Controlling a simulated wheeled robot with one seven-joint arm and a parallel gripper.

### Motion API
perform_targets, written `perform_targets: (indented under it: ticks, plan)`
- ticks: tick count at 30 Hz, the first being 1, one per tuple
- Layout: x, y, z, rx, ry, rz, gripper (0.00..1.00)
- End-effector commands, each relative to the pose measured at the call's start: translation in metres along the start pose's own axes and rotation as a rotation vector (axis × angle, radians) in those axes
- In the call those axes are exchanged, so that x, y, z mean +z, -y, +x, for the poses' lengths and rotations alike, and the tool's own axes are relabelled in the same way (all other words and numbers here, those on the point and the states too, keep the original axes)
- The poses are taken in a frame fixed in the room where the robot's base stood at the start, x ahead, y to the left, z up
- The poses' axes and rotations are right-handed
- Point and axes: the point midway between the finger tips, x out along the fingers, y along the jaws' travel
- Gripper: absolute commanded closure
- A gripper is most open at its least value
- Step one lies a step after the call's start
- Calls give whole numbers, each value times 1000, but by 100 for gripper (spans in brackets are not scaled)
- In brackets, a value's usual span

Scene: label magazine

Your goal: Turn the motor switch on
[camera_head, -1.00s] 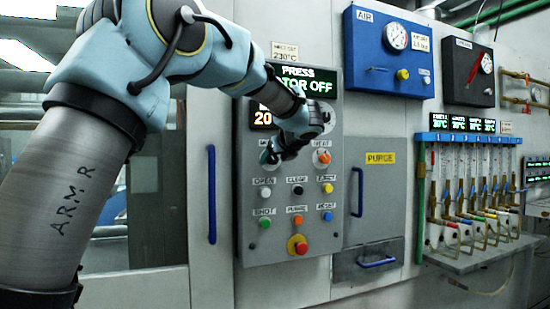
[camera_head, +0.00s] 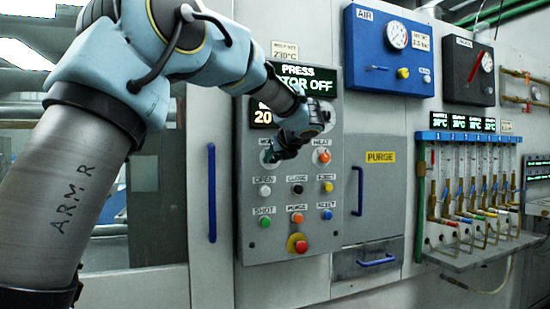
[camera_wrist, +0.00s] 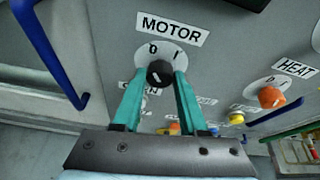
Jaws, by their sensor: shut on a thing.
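The motor switch is a black round knob (camera_wrist: 159,73) with a pale pointer line, on a white dial marked 0 and I under the MOTOR label (camera_wrist: 172,29) in the wrist view. The pointer line leans toward the 0 side. My gripper (camera_wrist: 160,78) has its two teal fingers on either side of the knob, shut on it. In the head view my gripper (camera_head: 279,151) is at the upper left of the grey button panel (camera_head: 250,215) and hides most of the knob. The display (camera_head: 312,81) above reads PRESS and part of MOTOR OFF.
The orange HEAT knob (camera_wrist: 270,96) is right of the motor switch; it also shows in the head view (camera_head: 323,157). Several coloured buttons and a red emergency stop (camera_head: 298,243) sit below. A blue door handle (camera_head: 212,193) is left of the panel.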

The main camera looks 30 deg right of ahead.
Motion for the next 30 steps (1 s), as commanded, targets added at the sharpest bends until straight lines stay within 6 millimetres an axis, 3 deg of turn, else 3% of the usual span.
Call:
perform_targets:
  ticks: [11, 30]
  plan:
    - [2, 1, 0, 57, 3, 133, 100]
    - [-2, 5, 1, 279, 19, 679, 100]
